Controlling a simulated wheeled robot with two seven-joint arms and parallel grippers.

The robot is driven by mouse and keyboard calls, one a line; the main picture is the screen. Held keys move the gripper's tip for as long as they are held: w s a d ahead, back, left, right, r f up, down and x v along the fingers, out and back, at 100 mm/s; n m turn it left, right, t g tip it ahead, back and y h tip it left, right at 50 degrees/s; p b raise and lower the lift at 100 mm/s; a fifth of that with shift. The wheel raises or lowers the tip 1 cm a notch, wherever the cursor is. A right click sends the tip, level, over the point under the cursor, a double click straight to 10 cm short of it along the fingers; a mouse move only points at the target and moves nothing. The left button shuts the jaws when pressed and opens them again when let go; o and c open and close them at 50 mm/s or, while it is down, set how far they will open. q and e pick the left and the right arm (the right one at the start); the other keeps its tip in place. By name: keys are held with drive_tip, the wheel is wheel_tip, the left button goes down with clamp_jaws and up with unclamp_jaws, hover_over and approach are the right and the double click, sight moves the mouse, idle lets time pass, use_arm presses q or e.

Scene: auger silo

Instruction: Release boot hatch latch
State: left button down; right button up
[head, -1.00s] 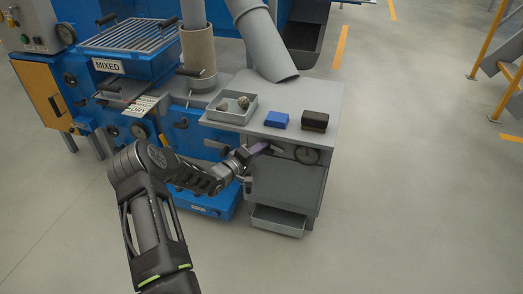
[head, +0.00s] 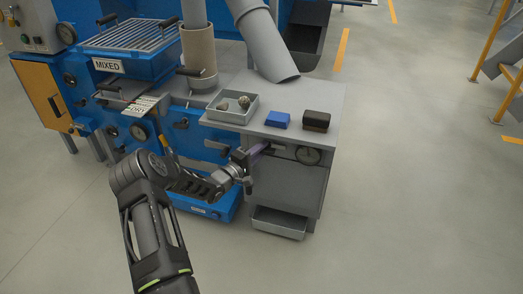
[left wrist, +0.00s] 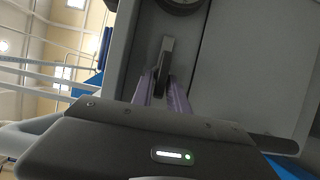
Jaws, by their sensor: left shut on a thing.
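The boot hatch latch (head: 278,149) is a small grey bar on the upper front of the grey cabinet (head: 285,187), left of a round dial. My left gripper (head: 262,148) reaches it from the left, with purple fingers. In the left wrist view the latch bar (left wrist: 163,62) stands between the two purple fingers (left wrist: 162,85), which are shut on it. My right gripper is in neither view.
A round dial (head: 308,155) sits right of the latch. On the cabinet top are a grey tray (head: 216,116) with small lumps, a blue block (head: 277,120) and a dark brush-like block (head: 316,121). A drawer (head: 278,222) juts out low.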

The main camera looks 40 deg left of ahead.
use_arm(q)
drive_tip(key=c, duration=1.5)
unclamp_jaws()
drive_tip(key=s, duration=0.2)
drive_tip(key=s+p, duration=0.1)
drive_tip(key=s, duration=0.2)
drive_tip(key=s+p, duration=0.1)
drive_tip(key=s, duration=0.1)
drive_tip(key=shift+s+a, duration=0.25)
drive_tip(key=shift+s, duration=0.15)
drive_tip(key=shift+f, duration=0.1)
